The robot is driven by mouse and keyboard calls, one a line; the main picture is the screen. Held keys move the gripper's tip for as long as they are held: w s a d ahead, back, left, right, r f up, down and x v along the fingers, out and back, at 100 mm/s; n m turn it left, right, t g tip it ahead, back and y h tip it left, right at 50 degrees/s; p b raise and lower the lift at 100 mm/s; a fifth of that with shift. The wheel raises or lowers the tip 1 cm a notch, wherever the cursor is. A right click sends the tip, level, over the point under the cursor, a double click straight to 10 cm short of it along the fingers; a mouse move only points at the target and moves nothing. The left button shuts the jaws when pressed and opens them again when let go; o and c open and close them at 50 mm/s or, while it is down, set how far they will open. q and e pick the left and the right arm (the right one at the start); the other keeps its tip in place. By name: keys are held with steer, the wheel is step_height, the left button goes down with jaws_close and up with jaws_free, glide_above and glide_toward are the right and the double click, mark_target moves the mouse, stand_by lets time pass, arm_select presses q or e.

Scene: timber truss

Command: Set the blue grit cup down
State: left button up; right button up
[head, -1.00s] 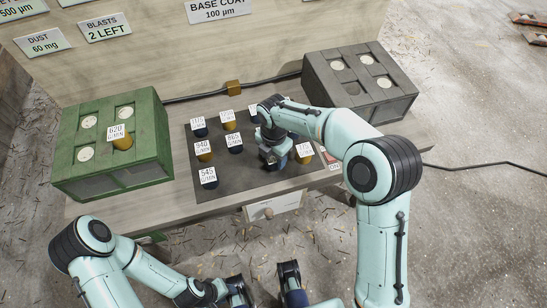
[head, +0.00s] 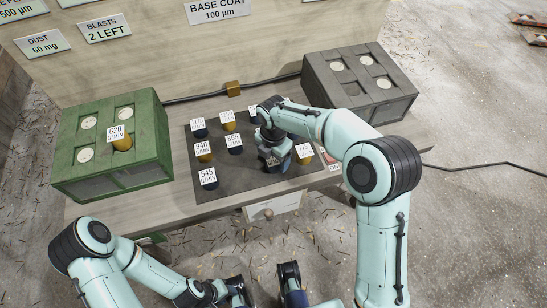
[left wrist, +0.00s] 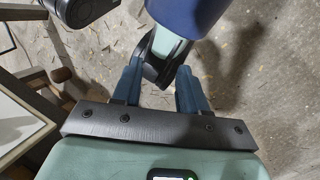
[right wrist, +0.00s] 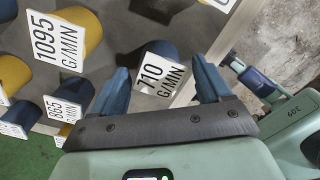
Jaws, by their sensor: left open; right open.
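A dark blue grit cup (right wrist: 155,58) stands on the dark mat (head: 235,182), its white card reading what looks like 710 G/MIN. In the right wrist view it lies between and just beyond the fingers of my right gripper (right wrist: 160,68), which is open. I cannot tell whether the fingers touch it. In the head view the gripper and wrist hide most of this cup, with part of its card showing below. My left gripper (left wrist: 158,78) is open and empty, low in front of the table.
Several blue and ochre carded cups stand close by on the mat, including blue 545 (head: 209,184) and ochre 940 (head: 204,157). A green block (head: 65,165) at left holds an ochre 620 cup (head: 122,143). A grey block (head: 385,105) with round sockets stands at right.

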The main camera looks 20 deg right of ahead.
mark_target(274, 159)
arm_select(q)
steer(key=shift+s+r+p, duration=0.4)
steer(key=shift+r+p, duration=0.45)
steer(key=shift+p, duration=0.2)
arm_select(e)
step_height(274, 159, up, 12)
steer(key=shift+f, duration=0.25)
arm_select(q)
steer(key=shift+s, duration=0.1)
arm_select(e)
steer(key=shift+s+f, duration=0.1)
